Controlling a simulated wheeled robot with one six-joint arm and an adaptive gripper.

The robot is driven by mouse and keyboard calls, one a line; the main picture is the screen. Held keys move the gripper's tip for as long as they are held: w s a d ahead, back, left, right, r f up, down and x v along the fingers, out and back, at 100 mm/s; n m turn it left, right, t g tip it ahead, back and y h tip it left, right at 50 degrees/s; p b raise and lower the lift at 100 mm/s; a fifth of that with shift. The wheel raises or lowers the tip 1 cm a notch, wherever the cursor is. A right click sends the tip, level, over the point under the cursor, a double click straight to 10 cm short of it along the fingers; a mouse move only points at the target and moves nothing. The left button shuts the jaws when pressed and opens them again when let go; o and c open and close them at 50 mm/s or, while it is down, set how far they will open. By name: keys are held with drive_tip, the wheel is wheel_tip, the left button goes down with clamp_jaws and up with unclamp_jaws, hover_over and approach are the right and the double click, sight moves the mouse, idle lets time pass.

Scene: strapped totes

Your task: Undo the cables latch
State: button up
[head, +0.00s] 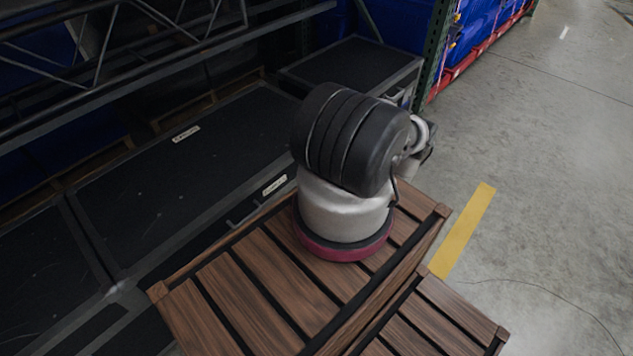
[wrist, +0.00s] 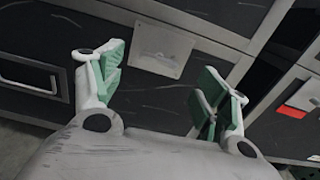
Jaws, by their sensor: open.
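My gripper (wrist: 160,75) shows in the wrist view with its two green-padded fingers wide apart and nothing between them. Beyond the fingertips is the face of a dark case (wrist: 60,30) with scratches and grey metal edges. A pale rectangular plate (wrist: 162,50) with a small dark mark is on that face, seen between the fingers and apart from them. I cannot tell whether it is the cables latch or a label. In the head view, dark cases (head: 200,190) carry small pale labels too small to read. My gripper cannot be made out there.
A metal handle (wrist: 32,75) is at the left of the wrist view, and a red tag (wrist: 292,110) at the right. In the head view, slatted brown wood (head: 240,300) fills the front, a green rack post (head: 433,55) stands behind, and open concrete floor (head: 560,190) lies right.

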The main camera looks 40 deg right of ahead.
drive_tip(key=shift+w+a, duration=0.15)
drive_tip(key=shift+w, duration=1.8)
drive_tip(key=shift+w+a, duration=0.15)
drive_tip(key=shift+w, duration=1.75)
